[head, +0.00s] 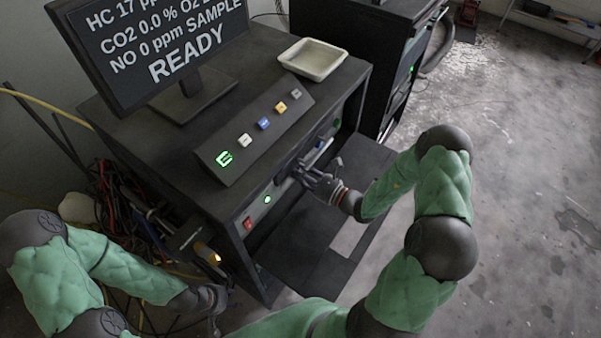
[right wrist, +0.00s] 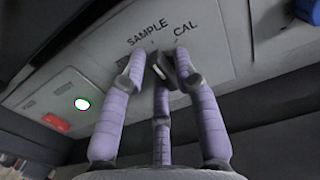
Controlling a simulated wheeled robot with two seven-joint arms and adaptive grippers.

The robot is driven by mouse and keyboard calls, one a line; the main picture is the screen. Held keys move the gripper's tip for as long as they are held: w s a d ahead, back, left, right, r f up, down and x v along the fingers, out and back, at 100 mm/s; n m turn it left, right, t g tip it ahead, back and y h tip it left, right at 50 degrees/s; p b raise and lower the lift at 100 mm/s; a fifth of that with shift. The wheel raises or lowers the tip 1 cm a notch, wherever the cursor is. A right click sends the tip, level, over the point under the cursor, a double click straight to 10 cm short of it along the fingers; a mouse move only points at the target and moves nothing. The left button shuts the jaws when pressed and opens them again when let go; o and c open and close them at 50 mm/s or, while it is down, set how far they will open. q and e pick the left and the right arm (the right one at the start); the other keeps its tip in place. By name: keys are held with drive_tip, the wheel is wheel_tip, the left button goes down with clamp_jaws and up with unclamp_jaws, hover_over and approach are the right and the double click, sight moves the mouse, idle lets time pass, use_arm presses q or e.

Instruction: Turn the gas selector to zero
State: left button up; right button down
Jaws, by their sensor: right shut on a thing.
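The gas selector (right wrist: 166,66) is a dark knob with a white pointer mark on the grey front panel, seen in the right wrist view. The words SAMPLE and CAL with short tick marks are printed above it; I cannot read a zero label. My right gripper (right wrist: 160,72) has its fingers closed around the knob, hiding part of it. In the head view my right gripper (head: 310,176) is at the cabinet's front panel and covers the selector. My left gripper (head: 218,299) hangs low at the left of the cabinet, small and dark; its fingers are unclear.
The monitor (head: 150,45) reads SAMPLE READY. A sloped button strip (head: 262,124) and a pale tray (head: 313,58) are on the cabinet top. The panel has a lit green button (right wrist: 82,104) and a red switch (right wrist: 56,122). Cables (head: 125,215) hang at the left; floor (head: 520,180) is clear at right.

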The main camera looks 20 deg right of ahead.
drive_tip(key=n, duration=0.1)
drive_tip(key=n+b, duration=0.1)
drive_tip(key=n, duration=0.2)
drive_tip(key=shift+s+a+f, duration=0.1)
drive_tip(key=shift+a+f, duration=0.05)
drive_tip(key=shift+f, duration=0.1)
drive_tip(key=n+b, duration=0.2)
drive_tip(key=n, duration=0.3)
drive_tip(key=shift+a+f, duration=0.1)
drive_tip(key=shift+f, duration=0.05)
drive_tip(key=shift+s+n, duration=0.1)
drive_tip(key=shift+n, duration=0.2)
drive_tip(key=c, duration=1.1)
unclamp_jaws()
drive_tip(key=shift+c, duration=0.2)
drive_tip(key=shift+s+d, duration=0.25)
drive_tip(key=shift+d, duration=0.05)
drive_tip(key=v, duration=1.1)
drive_tip(key=shift+s, duration=0.1)
